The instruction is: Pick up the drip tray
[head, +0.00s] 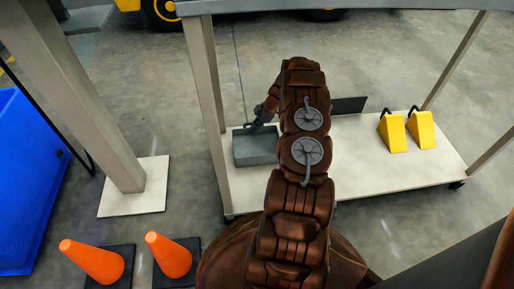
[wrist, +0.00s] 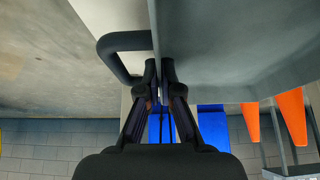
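The drip tray (head: 256,152) is a grey open box on the left part of the cart's lower shelf. In the wrist view its grey wall (wrist: 235,45) fills the upper right, and a black loop handle (wrist: 118,42) stands out from its left side. My gripper (head: 262,117) is at the tray's far rim in the head view, partly hidden by my arm. In the wrist view my gripper (wrist: 159,70) has its narrow fingers close together, one on each side of the tray's wall beside the handle. It looks shut on that wall. The tray appears to rest on the shelf.
The white shelf (head: 350,180) holds two yellow wheel chocks (head: 407,131) at the right and a dark upright panel (head: 349,105) behind my arm. Cart posts stand around it. Orange cones (head: 92,261) and a blue bin (head: 30,190) are at the left.

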